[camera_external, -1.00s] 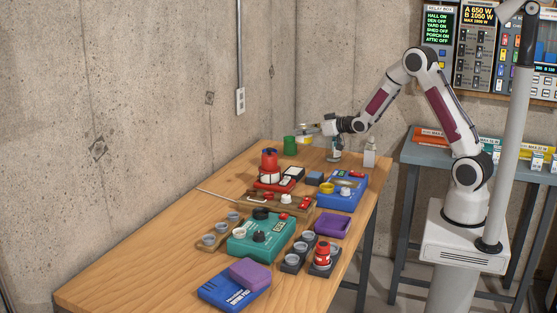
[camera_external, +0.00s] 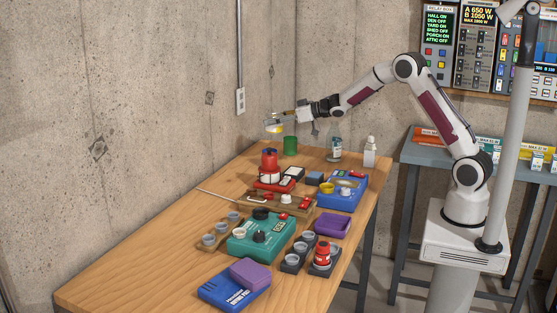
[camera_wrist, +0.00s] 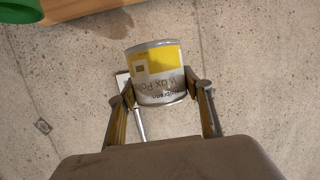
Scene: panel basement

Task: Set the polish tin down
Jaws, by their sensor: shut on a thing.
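The polish tin (camera_wrist: 158,72) is a silver can with a yellow and white label, whose lettering reads upside down in the wrist view. My gripper (camera_wrist: 164,92) is shut on it, with one finger on each side. In the external view the tin (camera_external: 274,128) hangs in the air at the end of my gripper (camera_external: 281,121), above the far end of the wooden table (camera_external: 140,243), left of and higher than the green cup (camera_external: 290,146). The tin's far side is hidden.
A clear jar (camera_external: 335,149) and a white bottle (camera_external: 370,152) stand at the table's back right. A red device (camera_external: 269,160), blue box (camera_external: 343,189) and teal box (camera_external: 262,238) crowd the middle. The front left tabletop is bare. Concrete wall (camera_external: 150,100) lies close behind.

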